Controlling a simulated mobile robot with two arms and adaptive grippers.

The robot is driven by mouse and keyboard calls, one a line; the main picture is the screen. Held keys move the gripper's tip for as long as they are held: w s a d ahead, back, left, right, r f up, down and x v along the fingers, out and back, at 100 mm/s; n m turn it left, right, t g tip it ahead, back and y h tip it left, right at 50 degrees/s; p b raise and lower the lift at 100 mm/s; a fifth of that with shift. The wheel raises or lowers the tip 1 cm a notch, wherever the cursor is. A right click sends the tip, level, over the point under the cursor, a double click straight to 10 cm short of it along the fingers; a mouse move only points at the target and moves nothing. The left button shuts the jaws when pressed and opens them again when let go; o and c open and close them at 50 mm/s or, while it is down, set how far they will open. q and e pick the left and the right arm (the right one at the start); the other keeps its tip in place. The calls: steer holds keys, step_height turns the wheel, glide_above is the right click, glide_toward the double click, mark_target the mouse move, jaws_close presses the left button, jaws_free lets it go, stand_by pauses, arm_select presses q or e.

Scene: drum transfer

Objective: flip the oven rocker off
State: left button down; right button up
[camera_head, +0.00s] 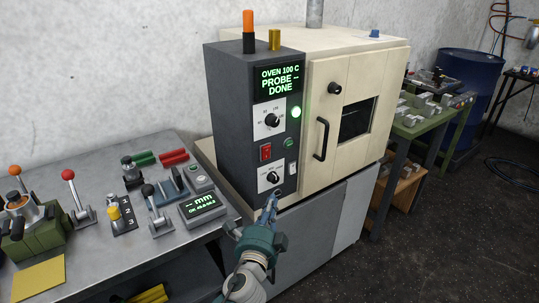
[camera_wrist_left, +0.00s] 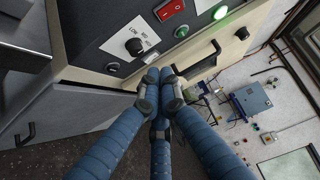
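The oven (camera_head: 358,70) is a cream box with a dark control panel (camera_head: 231,90) on its left side. The red oven rocker (camera_head: 265,152) sits in the panel between two black knobs; it also shows at the top of the left wrist view (camera_wrist_left: 169,9). Whether it is pressed on or off is too small to tell. The display reads "OVEN 100 C PROBE -- DONE" and a green lamp (camera_head: 296,112) glows. My left gripper (camera_head: 271,196) is below the rocker and lower knob, near the panel's bottom edge. In the left wrist view its fingertips (camera_wrist_left: 159,84) are together, with nothing seen between them.
The lower knob (camera_head: 272,178) and a small green button (camera_head: 289,142) lie close to the rocker. The oven door handle (camera_head: 321,139) sticks out at right. A steel bench (camera_head: 100,165) with levers and a gauge display (camera_head: 203,206) stands at left. A blue drum (camera_head: 470,85) stands behind.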

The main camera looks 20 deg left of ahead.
arm_select(q)
steer(key=shift+m+t+y, duration=0.3)
steer(key=shift+t, duration=0.2)
step_height(320, 180, up, 6)
steer(key=shift+f, duration=0.2)
steer(key=p, duration=0.1)
glide_toward(269, 157)
steer(key=w+d+r, duration=0.3)
steer(key=d+r, duration=0.1)
steer(key=shift+w+a+p, duration=0.3)
steer(key=shift+w+a, duration=0.3)
steer(key=shift+a, duration=0.3)
steer(key=shift+w+a+p, duration=0.25)
steer(key=shift+w+a, duration=0.35)
steer(key=shift+a, duration=0.3)
